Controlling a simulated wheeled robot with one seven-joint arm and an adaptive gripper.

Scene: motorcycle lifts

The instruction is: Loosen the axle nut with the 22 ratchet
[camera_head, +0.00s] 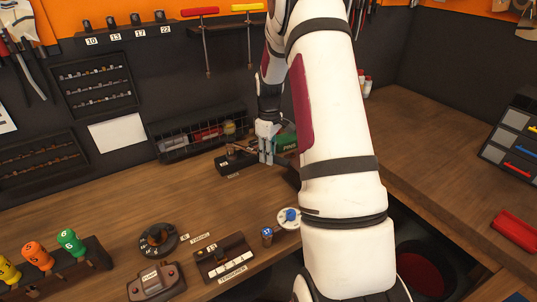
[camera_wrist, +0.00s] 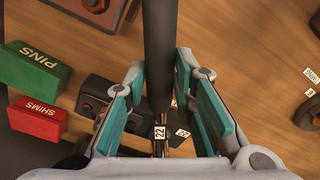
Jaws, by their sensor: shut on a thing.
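My gripper (camera_head: 265,155) is low over the back of the wooden bench, near the wall. In the wrist view my gripper (camera_wrist: 160,75) has its teal-padded fingers on either side of a long dark bar, the 22 ratchet (camera_wrist: 159,45), and is shut on it. A small white "22" tag (camera_wrist: 160,132) shows at the bar's near end. Below it a dark block (camera_wrist: 100,112) with a second "22" label (camera_wrist: 182,133) lies on the bench; contact between ratchet and block cannot be told. I cannot make out the axle nut for certain.
A green PINS box (camera_wrist: 33,64) and red SHIMS box (camera_wrist: 37,118) lie close left in the wrist view. A wire basket (camera_head: 200,132) stands behind. A wall rack (camera_head: 125,32) is labelled 10, 13, 17, 22. The right bench (camera_head: 440,150) has free room.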

